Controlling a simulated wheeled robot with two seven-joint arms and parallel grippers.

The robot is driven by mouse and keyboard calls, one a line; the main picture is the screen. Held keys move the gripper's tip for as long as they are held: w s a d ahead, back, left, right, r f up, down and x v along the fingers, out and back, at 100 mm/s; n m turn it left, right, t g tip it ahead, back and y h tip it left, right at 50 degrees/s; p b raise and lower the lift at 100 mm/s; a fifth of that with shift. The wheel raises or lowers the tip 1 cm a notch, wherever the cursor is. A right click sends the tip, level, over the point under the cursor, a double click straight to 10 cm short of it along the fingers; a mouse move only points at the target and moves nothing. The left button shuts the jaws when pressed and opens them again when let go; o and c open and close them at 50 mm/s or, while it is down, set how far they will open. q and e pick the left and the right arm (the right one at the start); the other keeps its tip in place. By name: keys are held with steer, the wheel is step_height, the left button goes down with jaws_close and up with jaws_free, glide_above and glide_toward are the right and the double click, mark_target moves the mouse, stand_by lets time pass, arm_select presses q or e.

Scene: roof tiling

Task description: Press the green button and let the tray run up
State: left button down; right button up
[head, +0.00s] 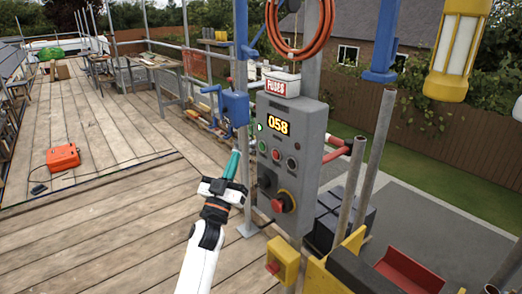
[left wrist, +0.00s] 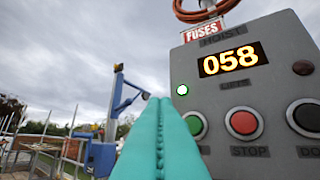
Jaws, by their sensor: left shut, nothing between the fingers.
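A grey hoist control box (head: 297,118) carries a lit display (head: 278,124) reading 058. The green button (head: 262,146) is on its left side, beside the red stop button (head: 276,154). In the left wrist view the green button (left wrist: 195,126) is partly covered by my left fingers, and a small green lamp (left wrist: 182,90) glows above it. My left gripper (head: 233,160) has its teal fingers shut and empty, left of the box. In the left wrist view the fingertips (left wrist: 160,101) appear just left of the button; I cannot tell whether they touch. I cannot identify the tray.
A red open bin (head: 412,270) lies at lower right. Steel poles (head: 372,170) stand right of the box. The plank deck (head: 120,215) to the left is mostly clear.

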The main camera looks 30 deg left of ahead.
mark_target(262, 146)
arm_select(q)
steer(key=shift+w+d+b, duration=0.3)
steer(key=shift+w+d, duration=0.05)
steer(key=shift+w, duration=0.55)
steer(key=shift+w+d+b, duration=0.35)
steer(key=shift+w, duration=0.5)
steer(key=shift+w+d+b, duration=0.3)
steer(key=shift+w+d, duration=0.05)
steer(key=shift+w, duration=0.55)
steer(key=shift+w, duration=0.1)
steer(key=shift+w+d, duration=0.15)
steer(key=shift+w, duration=0.1)
